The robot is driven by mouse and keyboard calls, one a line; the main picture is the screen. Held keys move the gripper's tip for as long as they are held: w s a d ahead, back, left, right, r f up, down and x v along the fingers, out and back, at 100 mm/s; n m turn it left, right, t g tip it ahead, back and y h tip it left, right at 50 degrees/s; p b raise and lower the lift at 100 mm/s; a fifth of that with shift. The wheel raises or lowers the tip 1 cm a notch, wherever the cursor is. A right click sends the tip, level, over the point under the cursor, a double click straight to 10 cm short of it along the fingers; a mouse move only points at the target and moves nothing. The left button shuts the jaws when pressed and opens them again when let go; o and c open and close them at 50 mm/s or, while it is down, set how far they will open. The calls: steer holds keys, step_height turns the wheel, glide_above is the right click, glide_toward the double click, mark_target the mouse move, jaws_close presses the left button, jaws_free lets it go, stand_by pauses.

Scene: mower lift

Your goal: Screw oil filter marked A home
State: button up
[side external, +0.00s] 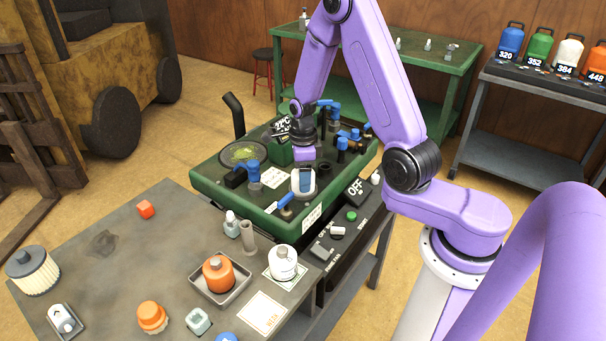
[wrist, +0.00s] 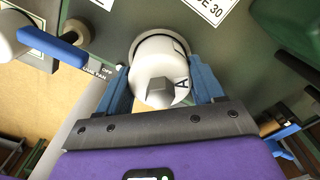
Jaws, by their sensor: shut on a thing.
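The white oil filter marked A (wrist: 152,60) sits between the blue fingers of my gripper (wrist: 162,82) in the wrist view. The fingers are shut on its sides, and a grey nut shows on its near end. Its far end meets a round pale ring on the green deck (wrist: 105,28); the thread is hidden, so I cannot tell how far it is screwed in. In the side view my gripper (side external: 304,175) points down at the front part of the green deck (side external: 225,196), with the white filter (side external: 295,187) partly hidden by a blue finger.
Several blue-handled fittings crowd the deck.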

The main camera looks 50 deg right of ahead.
steer(key=m, duration=0.4)
steer(key=shift+m, duration=0.4)
steer(key=shift+m, duration=0.4)
steer(key=m, duration=0.5)
steer(key=shift+m, duration=0.6)
steer(key=o, duration=1.1)
steer(key=shift+o, duration=0.2)
